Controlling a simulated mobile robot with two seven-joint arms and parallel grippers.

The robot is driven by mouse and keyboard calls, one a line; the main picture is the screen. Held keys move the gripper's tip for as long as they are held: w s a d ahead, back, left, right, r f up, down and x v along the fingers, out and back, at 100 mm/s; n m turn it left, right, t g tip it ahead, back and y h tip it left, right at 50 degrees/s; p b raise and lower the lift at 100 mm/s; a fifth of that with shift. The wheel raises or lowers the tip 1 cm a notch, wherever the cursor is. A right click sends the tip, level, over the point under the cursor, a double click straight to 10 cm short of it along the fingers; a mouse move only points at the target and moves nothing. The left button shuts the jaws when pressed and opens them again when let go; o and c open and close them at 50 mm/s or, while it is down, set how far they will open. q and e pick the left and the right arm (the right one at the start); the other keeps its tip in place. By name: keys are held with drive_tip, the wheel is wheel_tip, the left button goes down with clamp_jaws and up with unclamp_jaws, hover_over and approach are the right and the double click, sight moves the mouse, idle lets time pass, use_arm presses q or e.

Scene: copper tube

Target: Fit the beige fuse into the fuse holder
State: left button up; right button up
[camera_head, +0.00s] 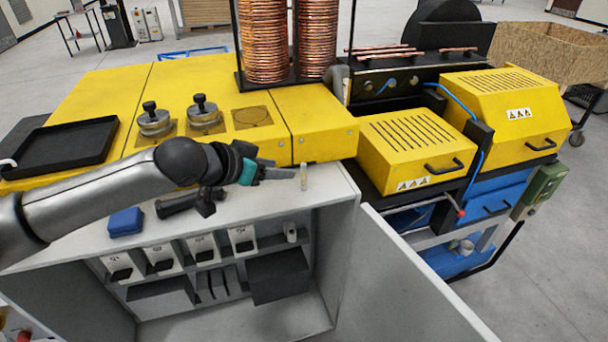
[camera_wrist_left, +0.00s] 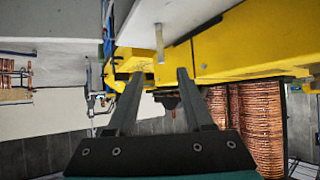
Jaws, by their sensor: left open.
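A small pale beige fuse (camera_head: 303,178) stands upright on the grey cabinet top, near its right front corner. It also shows in the left wrist view (camera_wrist_left: 159,42), upside down there, just beyond the gap between my fingers. My left gripper (camera_head: 284,167) is open and empty, pointing right at the fuse, a short way from it. Its two fingers spread apart in the left wrist view (camera_wrist_left: 158,76). White units marked Q1 to Q4 (camera_head: 243,238) sit in the open cabinet below; I cannot tell for sure which part is the fuse holder. My right gripper is out of view.
The yellow machine housing (camera_head: 318,125) rises right behind the fuse. A black handled tool (camera_head: 190,203) and a blue box (camera_head: 126,221) lie on the cabinet top. The open cabinet door (camera_head: 395,285) sticks out at the right.

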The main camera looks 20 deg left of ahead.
sight(302, 167)
use_arm(q)
drive_tip(key=x, duration=0.5)
drive_tip(key=shift+w+d, duration=0.1)
drive_tip(key=shift+w, duration=0.05)
drive_tip(key=shift+x, duration=2.7)
drive_tip(key=shift+w+r, duration=0.15)
clamp_jaws()
